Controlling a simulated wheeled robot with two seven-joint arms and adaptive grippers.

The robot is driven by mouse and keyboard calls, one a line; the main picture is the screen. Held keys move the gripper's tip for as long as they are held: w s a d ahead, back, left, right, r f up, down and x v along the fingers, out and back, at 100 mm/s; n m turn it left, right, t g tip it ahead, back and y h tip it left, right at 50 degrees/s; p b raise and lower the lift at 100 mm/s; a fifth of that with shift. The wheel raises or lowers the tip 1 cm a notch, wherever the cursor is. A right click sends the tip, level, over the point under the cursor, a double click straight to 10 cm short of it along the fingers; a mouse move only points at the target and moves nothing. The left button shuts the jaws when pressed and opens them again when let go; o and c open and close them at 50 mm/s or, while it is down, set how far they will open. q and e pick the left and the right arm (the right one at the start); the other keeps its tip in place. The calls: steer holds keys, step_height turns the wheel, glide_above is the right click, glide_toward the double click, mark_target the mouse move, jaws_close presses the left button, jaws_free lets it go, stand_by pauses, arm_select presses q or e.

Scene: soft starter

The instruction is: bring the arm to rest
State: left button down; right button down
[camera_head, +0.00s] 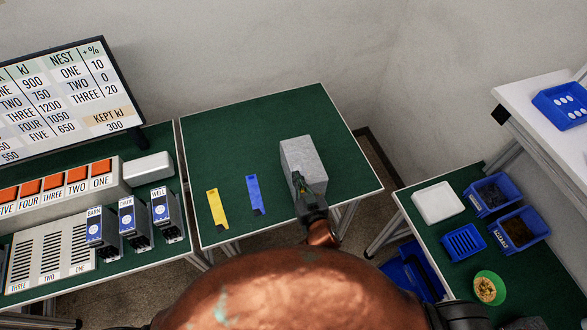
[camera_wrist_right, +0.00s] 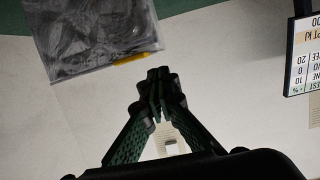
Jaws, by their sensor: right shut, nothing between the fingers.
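My right gripper (camera_head: 298,180) is shut and empty. In the head view it overlaps the lower left part of a grey block (camera_head: 302,152) on the middle green table (camera_head: 225,130). I cannot tell from this view how high above the table it is. In the right wrist view the closed fingertips (camera_wrist_right: 160,88) show with nothing between them, and a dark grey block face (camera_wrist_right: 95,35) lies beyond, apart from them in the picture. My arm's copper-coloured link fills the bottom of the head view. My left gripper is not in view.
A yellow strip (camera_head: 216,208) and a blue strip (camera_head: 255,195) lie left of the block. The left table holds several dark modules (camera_head: 133,225), an orange-button panel (camera_head: 65,188) and a chart screen (camera_head: 60,95).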

steer(key=v, duration=0.5)
steer(key=s+d+f+m+g+h, duration=0.1)
steer(key=s+d+f+g, duration=0.15)
steer(key=d, duration=0.45)
steer(key=s+d+f+m+g+h, duration=0.1)
steer(key=s+d+f+h, duration=0.1)
steer(key=s+d+f, duration=0.3)
steer(key=s+d+f+g+h, duration=0.1)
steer(key=d+f+g, duration=0.1)
steer(key=d, duration=0.6)
steer(key=s+d+f+g, duration=0.2)
steer(key=s+d+g, duration=0.55)
steer(key=s, duration=0.75)
step_height(320, 180, down, 32)
steer(key=b, duration=0.5)
steer(key=s+f+n+b, duration=0.1)
steer(key=s+f+b, duration=0.3)
steer(key=s+f, duration=1.7)
step_height(320, 180, down, 4)
steer(key=shift+f+g, duration=0.1)
steer(key=shift+g, duration=0.3)
